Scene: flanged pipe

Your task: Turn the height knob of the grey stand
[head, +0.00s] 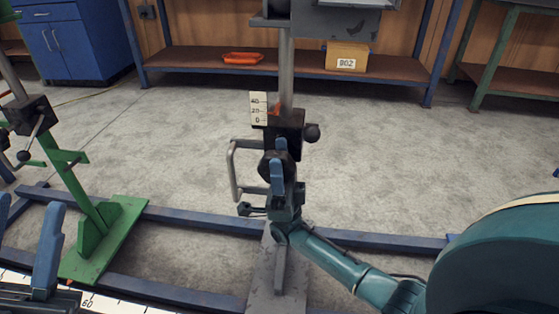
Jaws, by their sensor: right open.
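The grey stand has an upright post (286,75), a black collar (291,120) and a long grey foot (262,285). Another dark rounded part (266,166) shows below the collar, partly covered by a blue finger. I cannot tell which is the height knob. My right gripper (280,165) is open, with its blue fingers in front of the stand just below the collar. Whether it touches the dark part is unclear.
A bent grey loop (234,170) stands left of the right gripper. A scale plate (258,107) sits by the collar. A green stand (88,205) is at left, near blue floor rails (190,217). A shelf (200,59) is behind. Open floor lies right of the post.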

